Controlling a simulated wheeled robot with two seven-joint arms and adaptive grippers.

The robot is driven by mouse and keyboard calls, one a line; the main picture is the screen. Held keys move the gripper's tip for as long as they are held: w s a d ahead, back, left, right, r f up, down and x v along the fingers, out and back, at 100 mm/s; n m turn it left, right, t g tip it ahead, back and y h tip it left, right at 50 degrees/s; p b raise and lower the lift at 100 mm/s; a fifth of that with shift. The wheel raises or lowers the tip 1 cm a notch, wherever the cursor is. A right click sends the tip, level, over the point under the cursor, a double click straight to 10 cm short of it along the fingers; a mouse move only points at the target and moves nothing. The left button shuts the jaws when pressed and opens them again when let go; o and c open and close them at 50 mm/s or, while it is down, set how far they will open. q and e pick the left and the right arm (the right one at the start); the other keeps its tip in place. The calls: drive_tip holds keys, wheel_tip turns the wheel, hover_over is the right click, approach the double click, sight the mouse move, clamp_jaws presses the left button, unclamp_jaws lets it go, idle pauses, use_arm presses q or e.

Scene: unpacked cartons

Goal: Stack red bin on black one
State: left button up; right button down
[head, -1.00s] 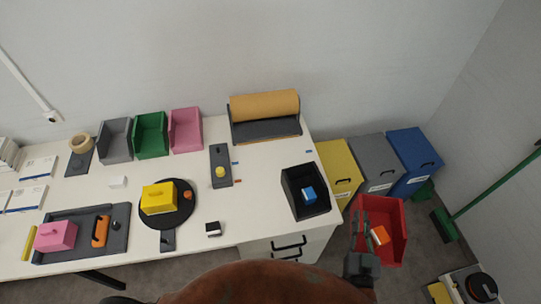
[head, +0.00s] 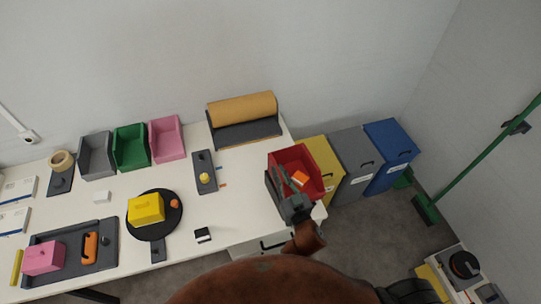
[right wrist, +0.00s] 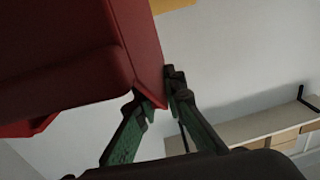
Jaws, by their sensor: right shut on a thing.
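The red bin (head: 284,162) holds an orange and white block (head: 300,179) and is over the right end of the white table. My right gripper (head: 293,203) is shut on its near wall. In the right wrist view the red bin (right wrist: 65,60) fills the upper left, its lower edge between the fingertips (right wrist: 162,98). The black bin (head: 271,187) is mostly hidden below the red one, with a dark edge showing at the left. I cannot tell whether the two bins touch. The blue block in the black bin is hidden. My left gripper is out of view.
Yellow (head: 322,160), grey (head: 352,160) and blue (head: 389,152) bins stand on the floor right of the table. A black and white block (head: 203,235) lies at the front edge. Open tabletop lies left of the bins.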

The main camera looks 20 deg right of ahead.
sight(272, 161)
drive_tip(key=shift+n+y, duration=0.3)
drive_tip(key=shift+y, duration=0.1)
drive_tip(key=w, duration=0.2)
drive_tip(key=w+r, duration=0.1)
drive_tip(key=w+a+p, duration=0.1)
drive_tip(key=w, duration=0.1)
drive_tip(key=shift+w+r, duration=0.35)
drive_tip(key=shift+r, duration=0.05)
drive_tip(key=shift+f+b, duration=0.45)
drive_tip(key=shift+b, duration=0.05)
wheel_tip(272, 161, down, 4)
drive_tip(key=b, duration=0.3)
drive_tip(key=shift+r+b, duration=0.15)
drive_tip(key=shift+b, duration=0.2)
drive_tip(key=shift+r+p, duration=0.15)
drive_tip(key=shift+p, duration=0.15)
drive_tip(key=shift+f, duration=0.2)
drive_tip(key=shift+f+b, duration=0.45)
drive_tip(key=shift+f, duration=0.05)
drive_tip(key=c, duration=1.9)
unclamp_jaws()
drive_tip(key=shift+c, duration=0.2)
drive_tip(key=shift+f, duration=0.15)
drive_tip(key=shift+s, duration=0.1)
